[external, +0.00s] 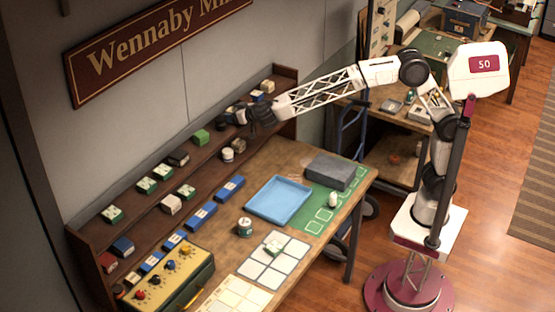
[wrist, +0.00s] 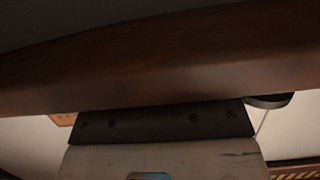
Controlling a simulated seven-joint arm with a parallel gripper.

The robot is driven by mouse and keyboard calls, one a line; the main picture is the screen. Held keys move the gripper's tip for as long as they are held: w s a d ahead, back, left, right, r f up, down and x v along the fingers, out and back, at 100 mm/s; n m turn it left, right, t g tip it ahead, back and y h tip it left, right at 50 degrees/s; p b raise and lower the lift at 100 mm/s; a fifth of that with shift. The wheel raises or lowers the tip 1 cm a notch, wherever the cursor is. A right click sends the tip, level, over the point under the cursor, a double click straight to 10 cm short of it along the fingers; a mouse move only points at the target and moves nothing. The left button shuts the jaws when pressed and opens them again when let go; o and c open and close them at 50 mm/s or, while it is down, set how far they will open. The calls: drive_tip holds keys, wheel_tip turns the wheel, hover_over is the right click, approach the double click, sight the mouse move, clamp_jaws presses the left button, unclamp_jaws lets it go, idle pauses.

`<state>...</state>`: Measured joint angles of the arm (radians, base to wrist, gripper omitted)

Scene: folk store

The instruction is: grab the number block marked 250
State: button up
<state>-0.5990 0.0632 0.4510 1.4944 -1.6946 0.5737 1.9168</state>
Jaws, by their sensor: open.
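My gripper (external: 232,118) is open at the upper right of the wall shelves in the external view, close to the upper shelf's items. Its fingertips are dark and small there, and I see nothing held between them. I cannot make out a block marked 250, since the marks on the shelf items are too small to read. Several blue blocks with pale labels (external: 230,188) stand in a row along the lowest shelf level. In the wrist view a brown wooden board (wrist: 150,70) fills the upper middle, with a dark screwed plate (wrist: 165,122) and a pale worn surface (wrist: 160,160) below it.
The stepped wooden shelf (external: 80,240) holds green-and-white boxes (external: 162,171), a green block (external: 201,137), a pale block (external: 171,205) and small jars (external: 227,155). On the bench are a blue tray (external: 279,199), a grey box (external: 334,172) and a knobbed yellow panel (external: 170,277).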

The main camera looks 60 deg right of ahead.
sight(234, 110)
idle(0.4)
drive_tip(key=c, duration=1)
drive_tip(key=shift+r, duration=0.2)
drive_tip(key=shift+r, duration=1.55)
drive_tip(key=shift+s+d+r, duration=0.1)
drive_tip(key=shift+s, duration=0.15)
drive_tip(key=s+d, duration=0.2)
drive_tip(key=s, duration=0.2)
drive_tip(key=s+d+r, duration=0.1)
drive_tip(key=s+d, duration=0.2)
drive_tip(key=s, duration=0.2)
drive_tip(key=s+d, duration=0.2)
drive_tip(key=s, duration=0.2)
drive_tip(key=shift+s+d+r, duration=0.15)
drive_tip(key=shift+s+r, duration=0.05)
drive_tip(key=shift+s, duration=0.1)
drive_tip(key=shift+d, duration=0.1)
